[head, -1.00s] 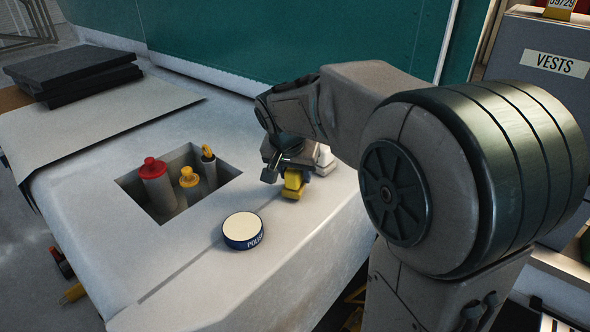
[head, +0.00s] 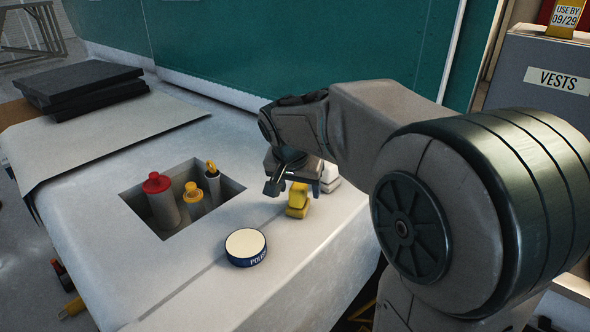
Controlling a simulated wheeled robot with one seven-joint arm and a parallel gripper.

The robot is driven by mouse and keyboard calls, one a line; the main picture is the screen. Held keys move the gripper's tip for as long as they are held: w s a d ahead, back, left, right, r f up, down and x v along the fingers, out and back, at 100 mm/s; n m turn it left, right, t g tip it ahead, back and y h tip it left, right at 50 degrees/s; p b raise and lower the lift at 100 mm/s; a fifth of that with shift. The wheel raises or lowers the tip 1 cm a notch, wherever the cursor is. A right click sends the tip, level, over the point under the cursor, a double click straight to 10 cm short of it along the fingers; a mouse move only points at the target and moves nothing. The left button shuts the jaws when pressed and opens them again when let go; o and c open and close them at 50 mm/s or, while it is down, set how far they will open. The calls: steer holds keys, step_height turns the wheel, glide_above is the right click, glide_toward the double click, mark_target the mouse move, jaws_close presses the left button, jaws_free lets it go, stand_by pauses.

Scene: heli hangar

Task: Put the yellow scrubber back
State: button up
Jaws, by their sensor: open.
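The yellow scrubber (head: 298,200) stands on the pale worktop, to the right of the recessed well. Its upper part is partly hidden by my gripper. My gripper (head: 290,186) is open and points down just above and around the top of the scrubber. Whether a finger touches the scrubber, I cannot tell.
The well (head: 231,192) holds a red-capped bottle (head: 160,200), a yellow-capped bottle (head: 194,200) and a narrow grey one with a yellow top (head: 212,181). A polish tin (head: 246,247) lies in front. A white object (head: 330,179) stands behind the gripper. Dark pads (head: 85,86) lie far left.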

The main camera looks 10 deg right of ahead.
steer(key=b+v, duration=0.2)
steer(key=v, duration=0.9)
steer(key=s+f+n, duration=0.1)
steer(key=s+f, duration=0.1)
steer(key=s, duration=0.1)
steer(key=s+d+f+n, duration=0.1)
steer(key=s+f, duration=0.2)
steer(key=s+d+f+n+y, duration=0.1)
steer(key=s+f, duration=0.1)
steer(key=s, duration=0.1)
steer(key=shift+s+f+n, duration=0.2)
steer(key=shift+f+n, duration=0.1)
steer(key=shift+f, duration=0.05)
steer(key=s+f+n+y, duration=0.1)
steer(key=s+f+n, duration=0.1)
steer(key=s+f, duration=0.6)
steer(key=shift+n, duration=0.4)
steer(key=shift+s, duration=0.15)
